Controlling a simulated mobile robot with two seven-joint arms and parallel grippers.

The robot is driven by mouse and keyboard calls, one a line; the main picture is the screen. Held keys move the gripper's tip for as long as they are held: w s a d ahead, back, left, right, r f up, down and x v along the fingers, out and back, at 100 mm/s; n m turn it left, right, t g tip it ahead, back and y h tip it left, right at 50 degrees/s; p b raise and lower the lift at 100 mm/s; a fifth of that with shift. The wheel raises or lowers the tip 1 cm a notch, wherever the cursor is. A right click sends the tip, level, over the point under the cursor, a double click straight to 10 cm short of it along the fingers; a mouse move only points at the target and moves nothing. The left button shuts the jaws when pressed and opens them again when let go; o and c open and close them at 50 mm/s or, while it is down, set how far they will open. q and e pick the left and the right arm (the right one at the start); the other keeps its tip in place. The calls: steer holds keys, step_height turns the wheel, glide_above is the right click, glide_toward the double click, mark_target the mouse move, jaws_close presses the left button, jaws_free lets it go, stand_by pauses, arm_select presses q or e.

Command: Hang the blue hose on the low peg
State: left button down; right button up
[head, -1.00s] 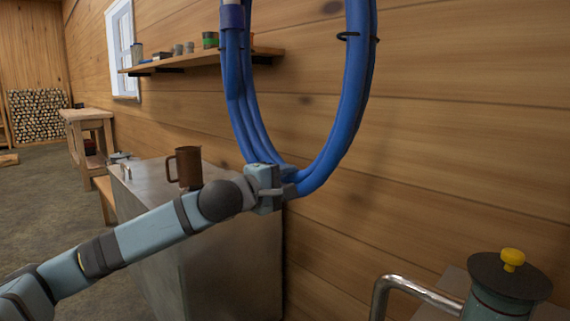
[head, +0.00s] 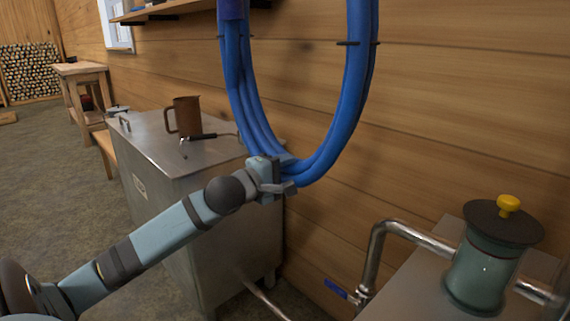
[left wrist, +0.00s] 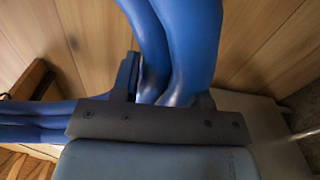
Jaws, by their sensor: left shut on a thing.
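The blue hose (head: 352,112) is a coiled loop that hangs in front of the wooden wall, its top cut off by the upper edge of the head view. My left gripper (head: 277,183) is shut on the blue hose at the bottom of the loop. In the left wrist view the hose (left wrist: 180,45) passes between the fingers of the left gripper (left wrist: 172,95). My right gripper is not in view.
A metal cabinet (head: 165,150) stands at the left with a brown pitcher (head: 187,116) on it. At the lower right are a bent metal pipe (head: 378,240), a blue-handled valve (head: 338,289) and a green canister (head: 481,268) with a yellow knob. A shelf (head: 165,10) is on the wall.

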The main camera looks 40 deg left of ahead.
arm_select(q)
steer(key=shift+r, duration=0.15)
steer(key=shift+w+d, duration=0.15)
steer(key=shift+w, duration=1.3)
steer(key=shift+w+d, duration=0.15)
steer(key=shift+w, duration=1.4)
steer(key=w+d, duration=0.1)
steer(key=w, duration=1.3)
steer(key=shift+w, duration=0.3)
steer(key=shift+f, duration=0.25)
steer(key=shift+w+d+f, duration=0.1)
steer(key=shift+w+f, duration=0.2)
steer(key=shift+f, duration=0.35)
steer(key=shift+w+f, duration=0.25)
steer(key=shift+f, duration=0.35)
